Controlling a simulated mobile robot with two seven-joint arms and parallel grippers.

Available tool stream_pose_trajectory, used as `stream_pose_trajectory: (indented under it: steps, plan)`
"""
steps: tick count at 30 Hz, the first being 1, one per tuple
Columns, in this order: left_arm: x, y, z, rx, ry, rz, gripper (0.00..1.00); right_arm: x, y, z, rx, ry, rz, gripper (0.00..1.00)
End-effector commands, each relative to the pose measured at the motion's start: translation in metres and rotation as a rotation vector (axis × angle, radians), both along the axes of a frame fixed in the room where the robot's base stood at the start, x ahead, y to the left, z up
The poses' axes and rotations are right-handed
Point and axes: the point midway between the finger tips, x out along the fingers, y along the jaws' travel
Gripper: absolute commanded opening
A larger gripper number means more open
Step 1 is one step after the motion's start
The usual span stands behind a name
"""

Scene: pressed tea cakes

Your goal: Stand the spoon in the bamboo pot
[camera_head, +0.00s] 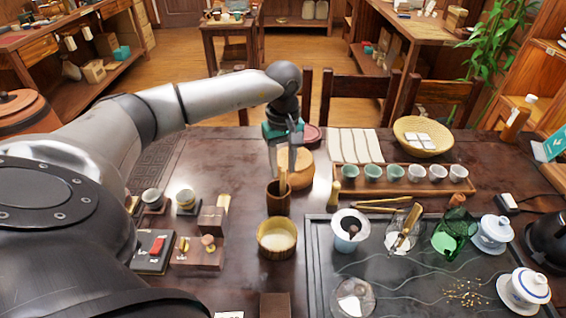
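The bamboo pot (278,206), a dark brown cylinder, stands upright on the table near the middle of the head view. A pale wooden spoon (282,180) is upright with its lower part inside the pot and hidden by the pot's wall. My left gripper (283,167) points down just above the pot. Its two fingers are apart, one on each side of the spoon's upper part, with what looks like a gap around it. My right gripper is not in view.
A round wooden lidded container (297,172) stands close behind the pot. A bamboo bowl (266,250) is in front. A rack (402,188) of small cups and a dark tea tray (316,262) lie to the right. Small wooden stands (190,262) are to the left.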

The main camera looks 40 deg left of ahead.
Motion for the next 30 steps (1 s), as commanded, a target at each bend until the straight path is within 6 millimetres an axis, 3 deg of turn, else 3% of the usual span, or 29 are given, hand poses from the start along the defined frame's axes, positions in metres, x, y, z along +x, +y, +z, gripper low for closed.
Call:
stream_pose_trajectory:
  steps: [10,14,30]
  plan:
    - [0.0,0.0,0.001,0.0,-0.001,0.0,0.5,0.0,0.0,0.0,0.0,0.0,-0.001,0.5]
    - [0.001,0.0,0.012,0.0,-0.003,0.0,0.5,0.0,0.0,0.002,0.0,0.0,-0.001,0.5]
    - [0.001,0.0,0.129,0.0,-0.004,0.0,0.5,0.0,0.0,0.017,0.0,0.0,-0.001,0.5]
